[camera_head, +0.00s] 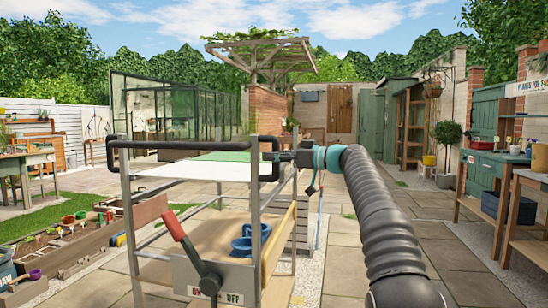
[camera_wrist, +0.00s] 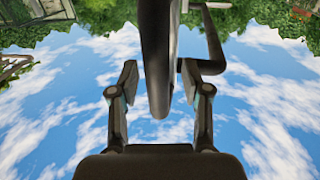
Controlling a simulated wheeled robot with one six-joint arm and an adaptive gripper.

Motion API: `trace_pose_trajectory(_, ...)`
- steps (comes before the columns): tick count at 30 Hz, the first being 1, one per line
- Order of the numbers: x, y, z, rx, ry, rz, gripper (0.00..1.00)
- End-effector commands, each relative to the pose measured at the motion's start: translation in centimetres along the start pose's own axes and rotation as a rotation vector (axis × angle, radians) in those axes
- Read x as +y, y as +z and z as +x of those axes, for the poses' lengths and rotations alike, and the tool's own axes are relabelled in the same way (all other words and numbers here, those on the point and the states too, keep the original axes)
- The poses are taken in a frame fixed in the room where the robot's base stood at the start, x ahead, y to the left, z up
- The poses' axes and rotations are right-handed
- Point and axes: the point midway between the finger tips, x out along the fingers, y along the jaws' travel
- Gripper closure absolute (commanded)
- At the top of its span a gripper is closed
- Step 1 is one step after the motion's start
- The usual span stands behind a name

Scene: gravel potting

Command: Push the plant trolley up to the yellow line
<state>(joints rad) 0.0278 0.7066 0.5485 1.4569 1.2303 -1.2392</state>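The plant trolley (camera_head: 137,232) stands close in front of me, with a grey metal frame, black handle bars and a wooden lower shelf. A red lever (camera_head: 175,226) leans up and left over a plate with "OFF" readable and other lettering partly covered. My gripper (camera_head: 290,157) is at the trolley's right black handle. In the wrist view, my gripper (camera_wrist: 158,78) has its fingers spread either side of the black handle bar (camera_wrist: 156,40), with gaps showing; contact cannot be told. No yellow line shows on the visible paving.
Blue pots (camera_head: 250,239) sit on the trolley's lower shelf. Wooden planter boxes (camera_head: 85,249) lie along the left, and a workbench (camera_head: 525,214) stands right. Paving (camera_head: 345,213) is open beyond the trolley towards the brown door (camera_head: 340,108).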

Motion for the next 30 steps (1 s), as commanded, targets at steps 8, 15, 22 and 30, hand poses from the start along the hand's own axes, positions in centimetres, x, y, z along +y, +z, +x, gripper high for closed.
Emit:
trace_pose_trajectory(8,0.1,0.1,-0.3,-0.002,0.001,0.001,0.53)
trace_pose_trajectory(15,0.1,0.1,-3.3,-0.002,0.003,0.002,0.53)
trace_pose_trajectory(22,0.0,0.1,-7.9,-0.001,0.002,0.002,0.53)
trace_pose_trajectory(30,0.0,0.1,-11.3,-0.001,0.0,0.001,0.53)
